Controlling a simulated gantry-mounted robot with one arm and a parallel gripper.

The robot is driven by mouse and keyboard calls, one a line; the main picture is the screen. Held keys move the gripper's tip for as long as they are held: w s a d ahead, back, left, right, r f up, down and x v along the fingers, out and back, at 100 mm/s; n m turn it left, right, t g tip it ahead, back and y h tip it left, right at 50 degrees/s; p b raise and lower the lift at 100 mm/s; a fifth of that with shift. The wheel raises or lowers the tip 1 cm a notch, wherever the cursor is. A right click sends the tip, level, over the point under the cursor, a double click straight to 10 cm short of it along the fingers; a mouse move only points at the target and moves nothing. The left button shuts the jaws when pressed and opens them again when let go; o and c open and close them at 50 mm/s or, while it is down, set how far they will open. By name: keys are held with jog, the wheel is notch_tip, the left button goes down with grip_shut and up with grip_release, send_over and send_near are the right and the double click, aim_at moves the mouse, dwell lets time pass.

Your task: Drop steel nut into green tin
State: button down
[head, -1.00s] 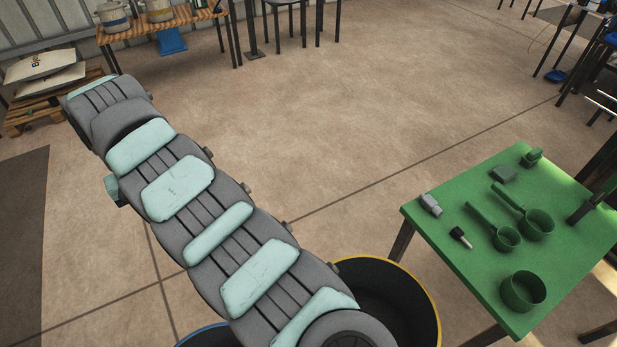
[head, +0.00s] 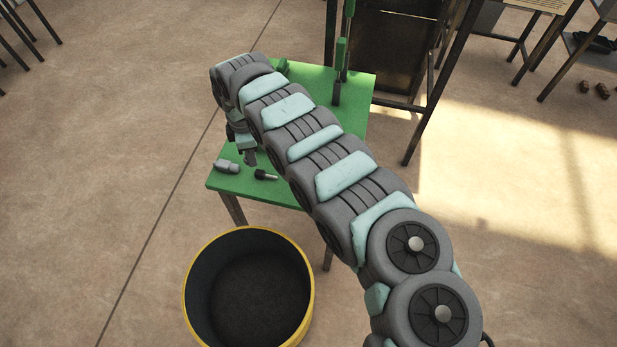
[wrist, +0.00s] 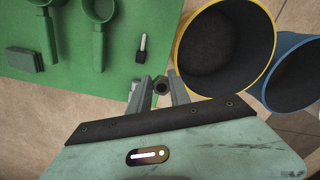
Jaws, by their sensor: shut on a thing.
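The steel nut (wrist: 160,88) is a small dark grey piece between the two grey fingers of my gripper (wrist: 157,84) in the wrist view. The gripper is shut on it, above the near left edge of the green table. In the head view my gripper (head: 250,157) shows small beside my arm, over the table's left part; the nut cannot be made out there. I cannot make out the green tin in either current view; my arm covers much of the tabletop in the head view.
The green table (head: 216,183) holds a grey tool (head: 227,166) and a black-tipped tool (head: 265,175). A yellow-rimmed bin (head: 188,290) and a blue bin (wrist: 290,80) stand beside the table.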

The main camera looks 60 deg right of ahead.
jog(key=s+d+f+n+p, duration=0.25)
jog(key=s+d, duration=0.35)
jog(key=s, duration=0.3)
jog(key=s+d+f+n+p, duration=0.1)
jog(key=s+d+f+n, duration=0.15)
jog(key=s+d, duration=0.5)
jog(key=f+b, duration=0.3)
jog(key=s+f+b, duration=0.1)
jog(key=f+b, duration=0.2)
jog(key=shift+s+a, duration=0.2)
jog(key=c, duration=1.1)
grip_release()
jog(key=shift+r, duration=0.2)
